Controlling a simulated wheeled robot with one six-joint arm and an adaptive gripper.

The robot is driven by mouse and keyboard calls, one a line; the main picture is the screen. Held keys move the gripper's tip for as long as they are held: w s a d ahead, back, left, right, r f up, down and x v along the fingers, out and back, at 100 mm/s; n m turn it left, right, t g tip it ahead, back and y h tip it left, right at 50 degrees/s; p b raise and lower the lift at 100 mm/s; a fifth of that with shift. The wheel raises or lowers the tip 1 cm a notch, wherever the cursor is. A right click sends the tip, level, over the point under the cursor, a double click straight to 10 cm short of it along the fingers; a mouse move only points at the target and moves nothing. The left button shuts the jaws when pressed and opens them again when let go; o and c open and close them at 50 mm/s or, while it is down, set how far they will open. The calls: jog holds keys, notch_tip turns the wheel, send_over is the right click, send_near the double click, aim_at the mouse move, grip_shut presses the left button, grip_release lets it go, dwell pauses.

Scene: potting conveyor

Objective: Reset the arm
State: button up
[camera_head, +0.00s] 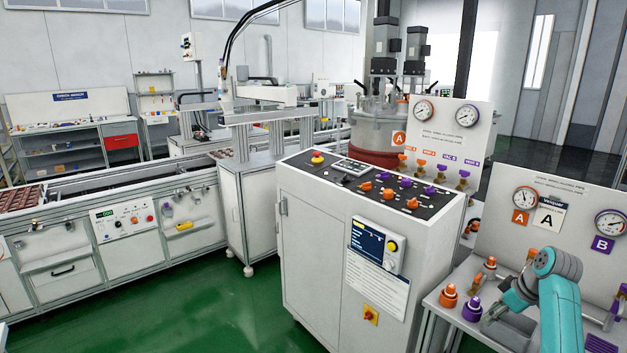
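My teal and grey arm (560,300) reaches in from the lower right over the small bench with valves. My grey gripper (494,314) points down and left at the bench, close beside the purple knob (472,308). An orange knob (448,295) stands a little farther left. The gripper is small and partly hidden by the arm, so I cannot tell whether its fingers are open or shut, or whether it touches anything.
A white control cabinet (322,255) with orange and purple knobs stands left of the arm. A gauge panel (500,235) rises behind the arm. A conveyor (120,190) runs along the left. The green floor (190,310) is clear.

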jog(key=s+a+f+m+t, duration=0.1)
jog(key=s+a+f, duration=0.25)
jog(key=f, duration=0.35)
jog(key=s+a+f+m+h, duration=0.1)
jog(key=s+a+f, duration=0.1)
jog(key=a+f, duration=0.35)
jog(key=s+a+f+m+t, duration=0.1)
jog(key=s+a+f, duration=0.1)
jog(key=f, duration=0.6)
jog(key=s+a+f+m+t+h, duration=0.1)
jog(key=s+a+f, duration=0.35)
jog(key=s, duration=0.35)
jog(key=s+a+f+m+t+h, duration=0.1)
jog(key=s+a+f, duration=0.4)
jog(key=s, duration=0.4)
jog(key=s+a+r+m+t, duration=0.15)
jog(key=s+a+r, duration=0.25)
jog(key=s, duration=0.6)
jog(key=s+a+r+t, duration=0.2)
jog(key=s+a+r, duration=0.2)
jog(key=s, duration=0.6)
jog(key=s+a+r+t, duration=0.2)
jog(key=s+r+t, duration=0.1)
jog(key=s+r, duration=1)
notch_tip(320, 180, up, 5)
jog(key=shift+s+a+r+y, duration=0.2)
jog(key=shift+s+a+y, duration=0.05)
jog(key=shift+s+y, duration=0.1)
